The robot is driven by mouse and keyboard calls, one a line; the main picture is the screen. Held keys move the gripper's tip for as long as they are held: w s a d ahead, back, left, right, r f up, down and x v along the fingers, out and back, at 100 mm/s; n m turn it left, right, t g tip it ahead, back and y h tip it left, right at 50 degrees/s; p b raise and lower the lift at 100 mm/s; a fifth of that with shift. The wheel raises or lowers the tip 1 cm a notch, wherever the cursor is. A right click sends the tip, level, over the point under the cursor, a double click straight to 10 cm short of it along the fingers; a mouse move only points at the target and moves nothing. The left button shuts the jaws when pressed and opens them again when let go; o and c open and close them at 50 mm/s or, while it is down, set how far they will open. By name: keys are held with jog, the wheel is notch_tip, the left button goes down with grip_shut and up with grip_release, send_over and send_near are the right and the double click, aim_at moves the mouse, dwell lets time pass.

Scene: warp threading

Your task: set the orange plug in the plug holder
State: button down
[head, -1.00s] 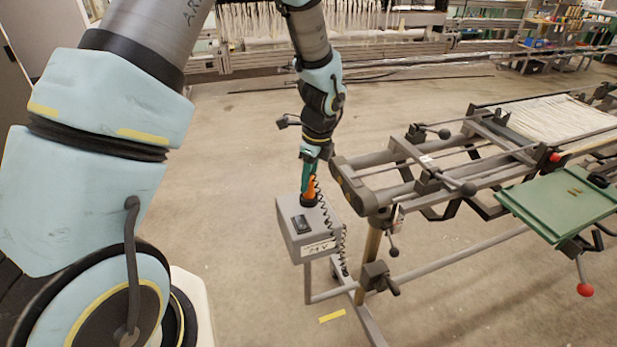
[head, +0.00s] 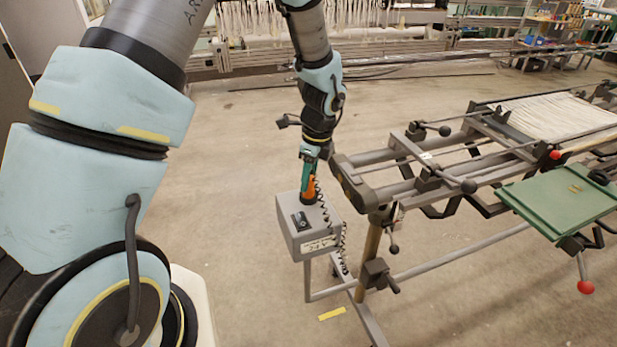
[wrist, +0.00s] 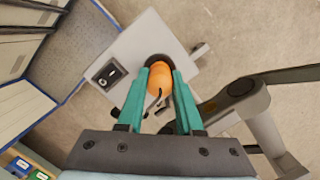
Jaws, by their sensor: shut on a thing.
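The orange plug (head: 309,190) stands upright at the top of a grey box; it also shows in the wrist view (wrist: 160,80). My gripper (head: 307,186) is shut on the plug from above, with one green finger on each side of it in the wrist view (wrist: 161,76). The plug holder (wrist: 158,59) shows as a dark round ring on the box top, around the plug's lower end. The plug and fingers cover part of the ring, so I cannot tell how deep the plug sits.
A green tray (head: 560,203) is at right. Open floor lies left of the box.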

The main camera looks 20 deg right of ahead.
jog(key=shift+f, duration=0.45)
dwell(0.4)
dwell(0.4)
jog(key=shift+c, duration=2.4)
grip_release()
notch_tip(320, 180, up, 11)
jog(key=s+d+b, duration=0.1)
jog(key=b, duration=0.1)
jog(key=s+a+r+n, duration=0.1)
jog(key=a+n, duration=1.2)
jog(key=a, duration=0.2)
jog(key=s+a+r+n+h, duration=0.1)
jog(key=s+a+n, duration=0.1)
jog(key=a+n, duration=1.1)
jog(key=a, duration=0.3)
jog(key=shift+r, duration=0.15)
